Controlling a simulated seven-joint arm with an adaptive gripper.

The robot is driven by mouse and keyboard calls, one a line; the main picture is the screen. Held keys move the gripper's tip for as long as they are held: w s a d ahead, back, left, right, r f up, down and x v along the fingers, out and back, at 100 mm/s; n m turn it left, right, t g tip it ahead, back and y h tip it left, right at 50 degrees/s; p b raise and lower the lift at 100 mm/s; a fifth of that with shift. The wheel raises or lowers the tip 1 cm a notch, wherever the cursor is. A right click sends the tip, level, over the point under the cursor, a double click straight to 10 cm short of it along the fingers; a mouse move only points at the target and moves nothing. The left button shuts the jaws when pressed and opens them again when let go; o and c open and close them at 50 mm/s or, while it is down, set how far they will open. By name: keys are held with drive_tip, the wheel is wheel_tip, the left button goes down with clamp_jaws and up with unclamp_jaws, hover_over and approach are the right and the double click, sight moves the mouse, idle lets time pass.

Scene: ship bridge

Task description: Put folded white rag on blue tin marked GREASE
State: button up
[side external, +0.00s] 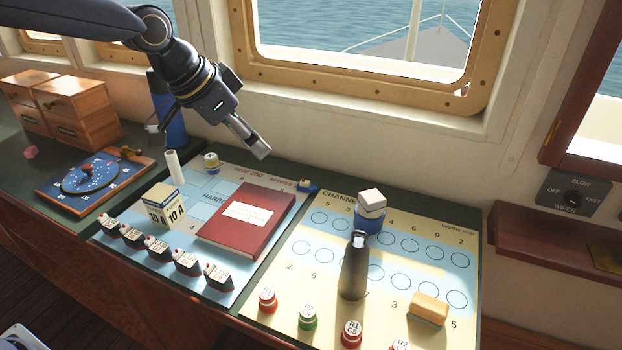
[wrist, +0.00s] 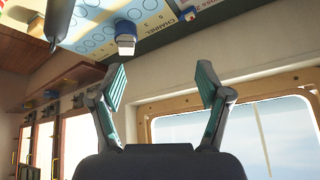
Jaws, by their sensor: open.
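The folded white rag (side external: 371,199) rests on top of the blue tin (side external: 369,221) on the channel chart, right of centre. No lettering on the tin can be read. In the wrist view the rag (wrist: 126,46) and the tin (wrist: 124,28) show near the top, beyond my fingers. My gripper (side external: 258,148) is in the air to the upper left of the tin, clear of the rag. In the wrist view my gripper (wrist: 161,82) has its fingers spread with nothing between them.
A dark bottle-like object (side external: 354,268) stands just in front of the tin. A red book (side external: 247,218), a block calendar (side external: 163,213) and several labelled pieces lie to the left. A yellow block (side external: 428,308) lies front right. The window wall rises behind.

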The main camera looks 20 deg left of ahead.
drive_tip(key=s+a+n, duration=0.2)
drive_tip(key=s+a, duration=0.3)
drive_tip(key=s, duration=0.3)
drive_tip(key=s+a+n+y, duration=0.1)
drive_tip(key=s+a+n, duration=0.1)
drive_tip(key=s+a, duration=0.3)
drive_tip(key=s+a+f+n+y, duration=0.1)
drive_tip(key=s+a, duration=0.4)
drive_tip(key=s, duration=0.5)
drive_tip(key=shift+s+n, duration=0.4)
drive_tip(key=shift+n, duration=0.2)
